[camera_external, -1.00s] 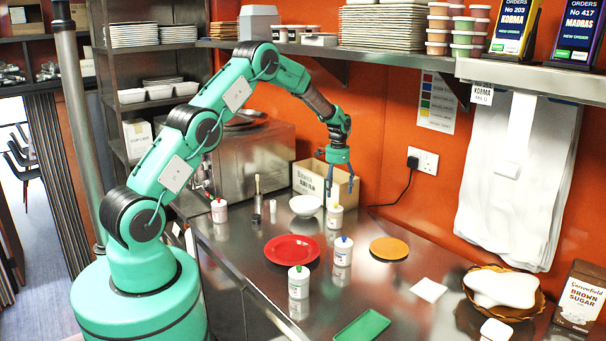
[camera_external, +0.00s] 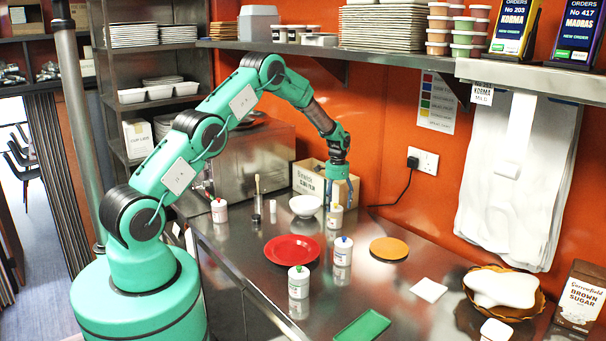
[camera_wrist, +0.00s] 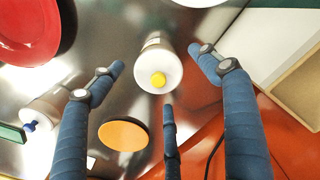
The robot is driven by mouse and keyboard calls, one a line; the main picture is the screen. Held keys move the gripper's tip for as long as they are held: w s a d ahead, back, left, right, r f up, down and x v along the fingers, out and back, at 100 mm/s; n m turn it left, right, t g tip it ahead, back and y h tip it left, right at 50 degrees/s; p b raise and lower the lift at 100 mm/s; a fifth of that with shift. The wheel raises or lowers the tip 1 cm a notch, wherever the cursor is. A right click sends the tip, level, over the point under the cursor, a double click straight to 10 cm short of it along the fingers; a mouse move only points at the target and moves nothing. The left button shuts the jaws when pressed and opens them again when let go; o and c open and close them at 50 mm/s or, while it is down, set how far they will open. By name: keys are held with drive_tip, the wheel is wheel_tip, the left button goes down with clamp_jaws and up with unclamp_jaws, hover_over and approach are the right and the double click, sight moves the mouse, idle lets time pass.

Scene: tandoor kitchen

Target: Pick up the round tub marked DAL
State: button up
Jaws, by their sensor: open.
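Several round white tubs with coloured knobs stand on the steel counter; no DAL mark is readable on any of them. The yellow-topped tub (camera_external: 335,218) stands upright beside the cardboard box. It shows between my finger tips in the wrist view (camera_wrist: 152,75), its top facing the camera. My gripper (camera_external: 340,197) is open and empty just above this tub, its three blue fingers spread. The blue-topped tub (camera_external: 343,253) and green-topped tub (camera_external: 299,284) stand nearer the front, and the red-topped tub (camera_external: 219,213) stands at the left.
The cardboard box (camera_external: 308,180) is close behind my gripper. A white bowl (camera_external: 305,206), red plate (camera_external: 292,249) and orange disc (camera_external: 389,248) lie around the tubs. A shelf (camera_external: 380,53) hangs above along the orange wall. A green tray (camera_external: 362,327) lies in front.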

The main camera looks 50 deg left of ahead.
sight(336, 216)
drive_tip(key=shift+f, duration=0.9)
drive_tip(key=shift+f, duration=0.1)
drive_tip(key=shift+f, duration=2.5)
drive_tip(key=shift+c, duration=0.2)
drive_tip(key=c, duration=1.5)
drive_tip(key=shift+o, duration=0.2)
drive_tip(key=shift+r, duration=0.1)
